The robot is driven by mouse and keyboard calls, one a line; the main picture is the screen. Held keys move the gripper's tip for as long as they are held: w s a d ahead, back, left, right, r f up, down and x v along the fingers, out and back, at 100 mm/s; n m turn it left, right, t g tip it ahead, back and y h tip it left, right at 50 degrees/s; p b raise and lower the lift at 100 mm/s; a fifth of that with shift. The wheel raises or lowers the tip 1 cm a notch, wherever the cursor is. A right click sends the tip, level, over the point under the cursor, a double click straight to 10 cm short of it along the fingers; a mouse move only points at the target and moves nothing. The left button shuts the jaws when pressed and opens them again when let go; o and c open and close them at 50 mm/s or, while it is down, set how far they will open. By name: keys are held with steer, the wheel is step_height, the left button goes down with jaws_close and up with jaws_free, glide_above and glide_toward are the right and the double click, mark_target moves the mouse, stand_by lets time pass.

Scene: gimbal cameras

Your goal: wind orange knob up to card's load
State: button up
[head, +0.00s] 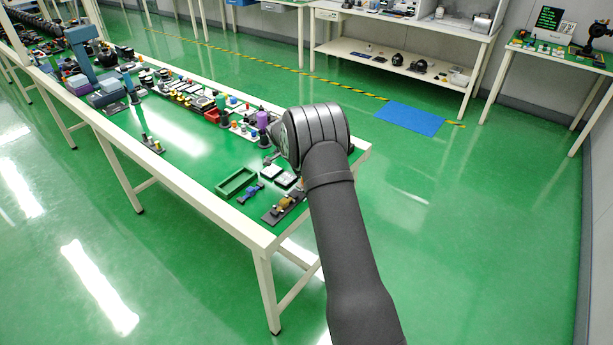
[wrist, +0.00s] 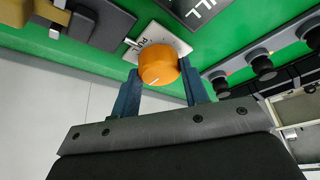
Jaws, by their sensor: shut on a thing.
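The orange knob (wrist: 158,66) sits on a small light plate (wrist: 178,42) with partly readable lettering, and a white pointer line shows on its face. My gripper (wrist: 159,88) has its two blue fingers on either side of the knob, shut on it. A dark card (wrist: 207,8) with white letters ending in "ILL" is just above the plate, partly out of view; no load figure is readable.
In the wrist view, several black knobs (wrist: 262,67) stand to the right and a dark block with a brass-coloured part (wrist: 55,14) is at upper left. In the head view, a green tray (head: 237,183) and a blue part (head: 251,193) lie left of my arm on the crowded green table.

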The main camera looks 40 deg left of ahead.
steer(key=m+g, duration=0.1)
steer(key=m, duration=0.2)
steer(key=m+g+h, duration=0.1)
steer(key=m, duration=0.2)
steer(key=shift+w+a+m, duration=0.1)
steer(key=shift+a+m, duration=0.05)
steer(key=shift+m, duration=0.15)
steer(key=m+g, duration=0.1)
steer(key=m, duration=0.2)
steer(key=m+g, duration=0.1)
steer(key=m, duration=0.2)
steer(key=shift+w+h, duration=0.15)
steer(key=shift+h, duration=0.25)
steer(key=shift+g, duration=0.3)
steer(key=o, duration=1)
steer(key=shift+r, duration=0.1)
steer(key=shift+v, duration=3.65)
